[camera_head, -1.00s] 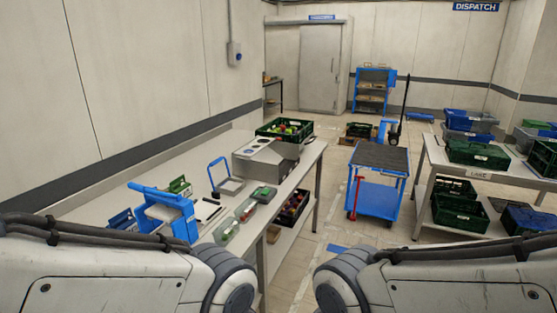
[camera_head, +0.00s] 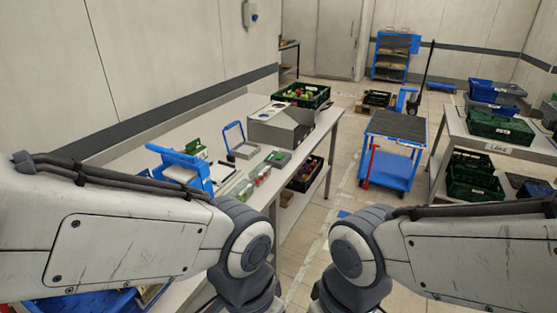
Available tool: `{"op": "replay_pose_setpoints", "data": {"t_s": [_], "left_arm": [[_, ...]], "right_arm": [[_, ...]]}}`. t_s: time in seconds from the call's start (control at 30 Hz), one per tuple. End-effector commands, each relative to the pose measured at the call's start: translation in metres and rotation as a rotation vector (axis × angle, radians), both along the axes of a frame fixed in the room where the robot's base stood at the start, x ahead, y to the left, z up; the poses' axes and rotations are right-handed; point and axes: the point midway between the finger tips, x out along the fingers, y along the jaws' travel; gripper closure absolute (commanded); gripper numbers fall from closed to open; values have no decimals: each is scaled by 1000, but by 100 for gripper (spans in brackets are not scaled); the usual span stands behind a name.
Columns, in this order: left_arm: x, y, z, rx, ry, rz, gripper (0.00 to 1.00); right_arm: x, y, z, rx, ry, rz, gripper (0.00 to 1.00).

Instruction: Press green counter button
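A long pale counter (camera_head: 222,128) runs along the left wall. A grey metal box unit (camera_head: 290,130) with round marks on its top stands on it. A small grey device with a blue upright frame (camera_head: 240,150) and small dark green and grey boxes (camera_head: 277,158) sit in front of it. I cannot make out a green button for certain; any button is too small to tell. Both my arms cross the lower part of the picture, and both grippers are out of view.
A blue scale-like unit (camera_head: 181,166) stands on the counter's near part. A green crate of produce (camera_head: 298,101) sits at its far end. A blue trolley (camera_head: 391,169) stands in the aisle. A table with green crates (camera_head: 500,127) is at right. Floor between is partly clear.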

Motion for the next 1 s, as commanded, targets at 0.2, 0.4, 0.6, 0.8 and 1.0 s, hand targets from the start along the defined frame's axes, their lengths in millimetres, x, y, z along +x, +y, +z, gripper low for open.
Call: {"op": "replay_pose_setpoints", "data": {"t_s": [0.2, 0.4, 0.6, 0.8, 1.0], "left_arm": [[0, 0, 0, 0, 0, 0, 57], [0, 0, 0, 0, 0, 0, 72], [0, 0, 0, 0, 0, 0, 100], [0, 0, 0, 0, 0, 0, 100], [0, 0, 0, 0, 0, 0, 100]], "right_arm": [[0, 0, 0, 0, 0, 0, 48], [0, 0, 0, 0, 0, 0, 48], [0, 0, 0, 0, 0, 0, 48], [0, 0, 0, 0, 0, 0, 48], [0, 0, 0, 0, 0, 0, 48]]}}
